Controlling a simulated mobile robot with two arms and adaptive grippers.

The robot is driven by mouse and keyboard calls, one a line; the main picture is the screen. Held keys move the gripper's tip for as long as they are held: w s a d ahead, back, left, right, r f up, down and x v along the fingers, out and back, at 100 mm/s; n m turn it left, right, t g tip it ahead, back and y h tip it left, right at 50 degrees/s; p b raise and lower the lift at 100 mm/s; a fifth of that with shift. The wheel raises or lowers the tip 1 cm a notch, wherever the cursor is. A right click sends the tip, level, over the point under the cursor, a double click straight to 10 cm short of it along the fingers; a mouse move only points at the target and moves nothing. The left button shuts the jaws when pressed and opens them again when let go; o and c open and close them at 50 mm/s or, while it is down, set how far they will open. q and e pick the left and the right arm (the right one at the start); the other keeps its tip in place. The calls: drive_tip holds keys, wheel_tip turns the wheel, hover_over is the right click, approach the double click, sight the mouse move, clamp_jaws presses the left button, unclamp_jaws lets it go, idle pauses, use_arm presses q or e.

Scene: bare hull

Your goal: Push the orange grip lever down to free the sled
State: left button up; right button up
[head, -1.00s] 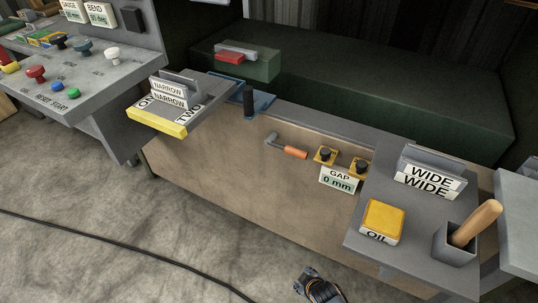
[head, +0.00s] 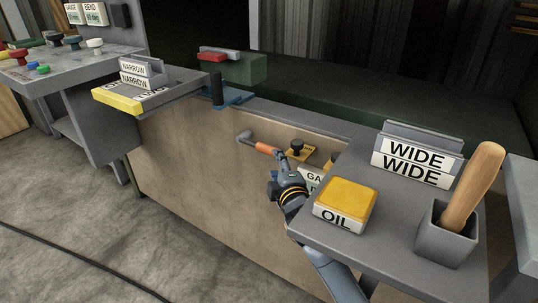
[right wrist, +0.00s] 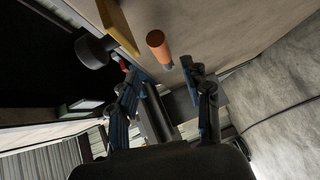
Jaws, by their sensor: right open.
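The orange grip lever (head: 265,147) sticks out from the tan front panel on a grey bent arm, pointing right. In the right wrist view its orange end (right wrist: 158,42) lies just ahead of and between the fingertips. My right gripper (head: 280,156) is open at the lever's right end; in the wrist view its two fingers (right wrist: 157,64) stand apart with nothing held. I cannot tell whether it touches the lever. A blue plate with a black post (head: 229,97), perhaps the sled, sits on the panel's top edge. My left gripper is out of view.
Yellow-based black knobs (head: 297,147) and a partly hidden GAP sign (head: 314,177) are close beside my right gripper. A grey shelf (head: 385,240) at right holds an OIL box (head: 345,203), WIDE plates (head: 415,160) and a wooden-handled tool (head: 474,185). A NARROW-labelled shelf (head: 170,92) stands left.

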sight(270, 153)
drive_tip(key=b+x, duration=0.2)
drive_tip(key=x, duration=0.7)
drive_tip(key=shift+f, duration=0.1)
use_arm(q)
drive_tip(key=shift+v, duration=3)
use_arm(e)
drive_tip(key=shift+w, duration=0.45)
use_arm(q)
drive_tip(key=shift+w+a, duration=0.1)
use_arm(e)
clamp_jaws()
drive_tip(key=shift+f, duration=0.1)
